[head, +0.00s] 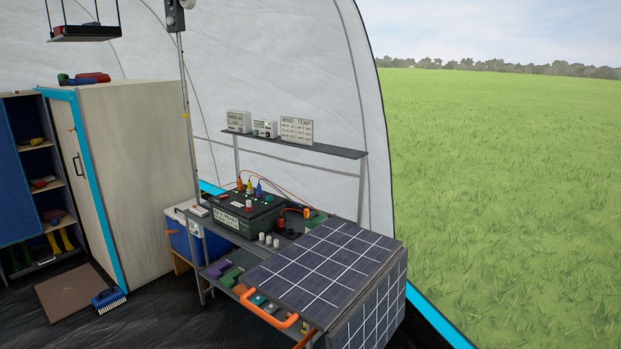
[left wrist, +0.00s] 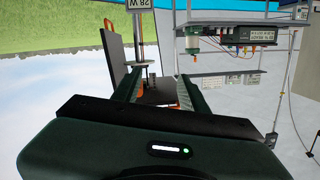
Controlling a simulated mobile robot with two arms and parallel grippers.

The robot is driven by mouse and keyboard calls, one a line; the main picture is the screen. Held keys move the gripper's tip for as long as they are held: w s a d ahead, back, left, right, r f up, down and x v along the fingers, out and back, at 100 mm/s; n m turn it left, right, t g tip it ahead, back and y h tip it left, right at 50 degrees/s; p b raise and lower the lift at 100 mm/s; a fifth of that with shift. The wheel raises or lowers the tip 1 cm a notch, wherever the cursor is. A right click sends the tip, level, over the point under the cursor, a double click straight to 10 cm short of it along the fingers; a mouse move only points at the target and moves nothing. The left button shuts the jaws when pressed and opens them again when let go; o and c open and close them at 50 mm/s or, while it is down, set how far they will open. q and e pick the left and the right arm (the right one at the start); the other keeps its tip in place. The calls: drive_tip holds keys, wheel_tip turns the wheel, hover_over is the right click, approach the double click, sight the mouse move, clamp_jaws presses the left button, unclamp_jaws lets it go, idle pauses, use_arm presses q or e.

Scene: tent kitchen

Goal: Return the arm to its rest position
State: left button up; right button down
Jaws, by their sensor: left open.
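My left gripper (left wrist: 156,84) shows in the left wrist view, with its two dark green fingers apart. I see nothing held between them. The wrist picture is upside down, with grass above the sky. A thin panel with orange parts (left wrist: 113,45) and an upright post show beyond the fingers; I cannot tell how far off they are. Neither gripper and neither arm shows in the head view. My right gripper is in no view.
In the head view a metal bench (head: 197,262) carries a black power box (head: 232,215) and a folding solar panel (head: 325,265) with orange handles. A cabinet (head: 145,180) stands left, by a brown mat (head: 75,292) and a blue brush (head: 108,300). Dark floor at front left is clear.

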use_arm(q)
drive_tip(key=s+a+f+n+g+y, duration=0.2)
drive_tip(key=s+a+f+y, duration=0.1)
drive_tip(key=f, duration=0.7)
drive_tip(key=s+a+f+n+g+y, duration=0.1)
drive_tip(key=s+a+f+y, duration=0.15)
drive_tip(key=f, duration=0.65)
drive_tip(key=s+a+f+n+g+y, duration=0.2)
drive_tip(key=s+a+f, duration=0.15)
drive_tip(key=f, duration=0.65)
drive_tip(key=s+d+f+g, duration=0.4)
drive_tip(key=s+f, duration=0.3)
drive_tip(key=s, duration=0.4)
drive_tip(key=s+d+f+n+g, duration=0.1)
drive_tip(key=s+d+f+g, duration=0.3)
drive_tip(key=s, duration=0.7)
wheel_tip(320, 180, down, 4)
drive_tip(key=d+y, duration=0.1)
drive_tip(key=d, duration=0.1)
drive_tip(key=shift+s+d, duration=0.35)
drive_tip(key=shift+s, duration=0.05)
drive_tip(key=shift+r, duration=0.1)
